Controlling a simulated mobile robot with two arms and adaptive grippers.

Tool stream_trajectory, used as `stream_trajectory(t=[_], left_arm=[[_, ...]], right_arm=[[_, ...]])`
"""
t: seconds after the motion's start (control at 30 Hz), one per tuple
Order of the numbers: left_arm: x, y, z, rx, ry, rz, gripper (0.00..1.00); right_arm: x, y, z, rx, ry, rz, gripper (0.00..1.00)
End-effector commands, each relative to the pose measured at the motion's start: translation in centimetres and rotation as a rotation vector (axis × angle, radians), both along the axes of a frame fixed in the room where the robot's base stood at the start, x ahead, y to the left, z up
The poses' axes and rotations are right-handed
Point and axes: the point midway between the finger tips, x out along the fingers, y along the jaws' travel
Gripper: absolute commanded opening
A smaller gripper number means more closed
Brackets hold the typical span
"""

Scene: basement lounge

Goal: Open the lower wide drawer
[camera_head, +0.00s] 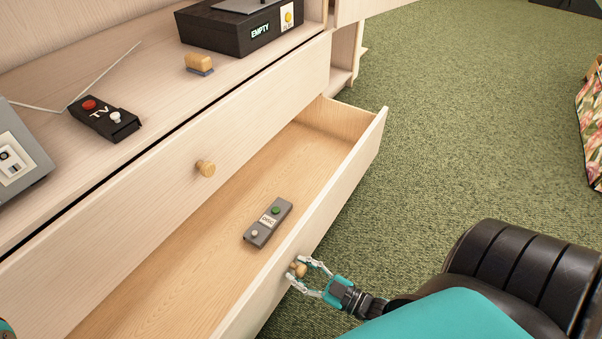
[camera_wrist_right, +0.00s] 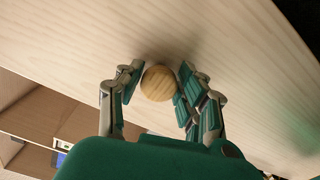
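The lower wide drawer (camera_head: 330,207) is pulled well out from the pale wood cabinet in the head view, and its inside shows. Its round wooden knob (camera_head: 298,269) is on the outer front face and also shows in the right wrist view (camera_wrist_right: 158,84). My right gripper (camera_head: 303,271) has its fingers on either side of this knob and appears shut on it. In the right wrist view the fingers (camera_wrist_right: 157,88) flank the knob closely, the right one touching it. My left gripper is not in view; only a small teal sliver shows at the lower left edge.
A grey remote-like device (camera_head: 268,222) lies in the drawer. The drawer above, with its knob (camera_head: 205,168), is shut. Green carpet (camera_head: 460,130) is clear beside the drawer.

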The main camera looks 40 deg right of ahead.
Motion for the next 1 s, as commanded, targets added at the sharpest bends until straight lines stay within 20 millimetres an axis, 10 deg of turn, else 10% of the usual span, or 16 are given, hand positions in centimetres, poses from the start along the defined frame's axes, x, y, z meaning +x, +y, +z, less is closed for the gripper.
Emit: stream_trajectory(t=[0.47,1.0], left_arm=[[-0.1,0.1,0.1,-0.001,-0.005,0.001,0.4],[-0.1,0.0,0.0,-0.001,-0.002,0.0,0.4]], right_arm=[[-0.5,-0.2,0.0,-0.002,0.001,-0.001,0.57],[-9.8,-3.6,-0.1,-0.001,0.003,-0.001,0.57]])
